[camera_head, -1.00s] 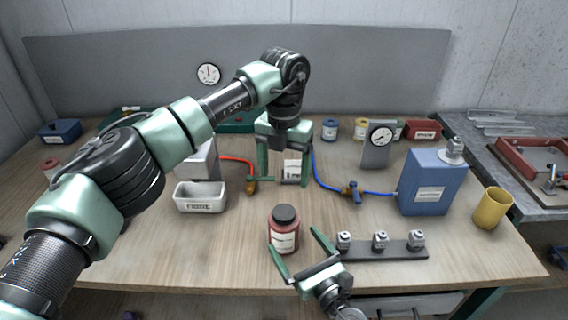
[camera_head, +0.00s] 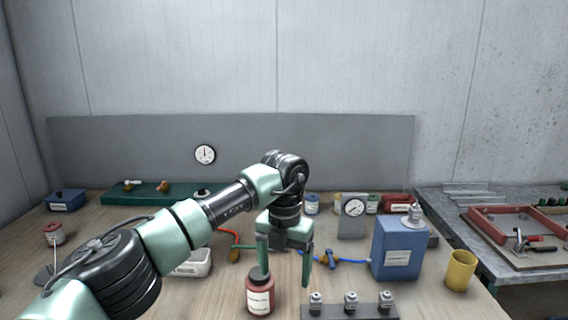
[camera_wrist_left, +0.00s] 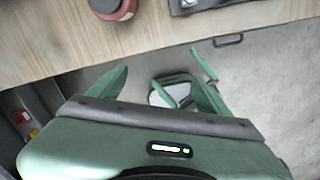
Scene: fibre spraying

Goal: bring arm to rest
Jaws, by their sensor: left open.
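My left arm reaches in from the left in the head view, and its green left gripper (camera_head: 285,274) points down over the workbench. Its fingers are apart, with nothing seen between them. The tip of one finger overlaps the dark cap of a red bottle (camera_head: 260,295); I cannot tell whether they touch. The bottle also shows at the top of the left wrist view (camera_wrist_left: 112,8). My right gripper (camera_wrist_left: 174,67) shows only in the left wrist view, over the floor beside the bench, its fingers apart; part of it is hidden behind a left finger.
A rack with several small fittings (camera_head: 340,311) stands right of the bottle. A blue canister (camera_head: 397,258) and yellow cup (camera_head: 460,270) stand farther right. A white bin (camera_head: 192,264) is partly behind my arm. A gauge stand (camera_head: 352,217) and hoses lie behind the gripper.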

